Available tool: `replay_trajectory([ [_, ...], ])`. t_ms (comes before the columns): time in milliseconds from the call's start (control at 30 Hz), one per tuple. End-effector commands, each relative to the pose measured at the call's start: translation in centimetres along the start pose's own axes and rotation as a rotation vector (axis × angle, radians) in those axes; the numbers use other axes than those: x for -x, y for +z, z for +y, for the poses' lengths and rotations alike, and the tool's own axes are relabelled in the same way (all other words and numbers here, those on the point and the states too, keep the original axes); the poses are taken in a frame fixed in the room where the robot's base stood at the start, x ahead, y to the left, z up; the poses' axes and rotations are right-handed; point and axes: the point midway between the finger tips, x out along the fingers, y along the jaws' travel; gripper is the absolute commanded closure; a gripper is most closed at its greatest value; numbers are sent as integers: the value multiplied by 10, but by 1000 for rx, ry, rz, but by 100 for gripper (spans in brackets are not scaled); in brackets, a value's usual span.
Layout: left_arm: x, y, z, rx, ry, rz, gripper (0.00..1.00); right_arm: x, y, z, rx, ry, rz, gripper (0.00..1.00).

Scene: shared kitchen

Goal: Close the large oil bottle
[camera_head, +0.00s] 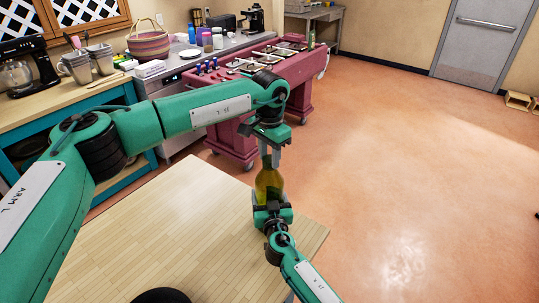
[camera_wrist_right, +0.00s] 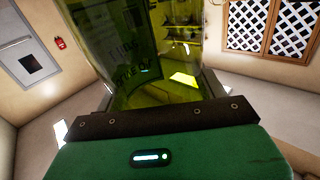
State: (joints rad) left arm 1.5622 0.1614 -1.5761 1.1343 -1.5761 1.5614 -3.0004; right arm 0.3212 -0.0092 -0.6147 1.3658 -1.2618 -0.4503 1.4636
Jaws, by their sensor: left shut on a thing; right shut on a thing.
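The large oil bottle (camera_head: 269,184) is yellow-green glass and stands upright over the near right part of the wooden table. My right gripper (camera_head: 271,207) is shut around its lower body. In the right wrist view the bottle (camera_wrist_right: 150,50) fills the upper middle, with dark lettering on its glass. My left gripper (camera_head: 270,155) points down from above, its fingers shut at the bottle's top. The fingers hide the mouth, so I cannot tell how a cap sits there. The bottle's base is hidden by my right gripper.
The wooden table top (camera_head: 170,230) is mostly bare. Behind it stand a dark red stove (camera_head: 240,100) and a counter with a woven basket (camera_head: 148,42), metal containers (camera_head: 75,68) and a mixer (camera_head: 20,68). Open floor (camera_head: 420,180) lies to the right.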

Motion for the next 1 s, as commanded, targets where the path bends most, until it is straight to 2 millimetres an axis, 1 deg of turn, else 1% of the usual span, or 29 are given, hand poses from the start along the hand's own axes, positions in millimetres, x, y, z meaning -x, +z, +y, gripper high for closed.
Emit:
replay_trajectory([
  [133, 0, 0, 0, 2, -1, 1, 90, 1, 2, 0, -1, 0, -3, 92],
  [167, 0, 0, 0, 2, -1, 1, 60, 1, 2, 0, -1, 0, -3, 92],
  [233, 0, 0, 0, 2, -1, 1, 46, 0, 2, 0, -1, 0, -3, 92],
  [267, 0, 0, 0, 2, -1, 1, 44, 0, 2, 0, -1, 0, -3, 92],
  [567, 2, 0, 0, 3, -1, 1, 44, 0, 2, 0, -1, 0, -3, 92],
  [667, 9, 0, 0, 3, -2, 2, 44, 0, 2, 0, -1, 0, -3, 92],
  [900, 40, 0, 0, 3, -1, 1, 44, 0, 2, 0, -1, 0, -3, 92],
  [1000, 45, 0, 0, 3, 0, 0, 44, 0, 2, 0, -1, 0, -3, 92],
])
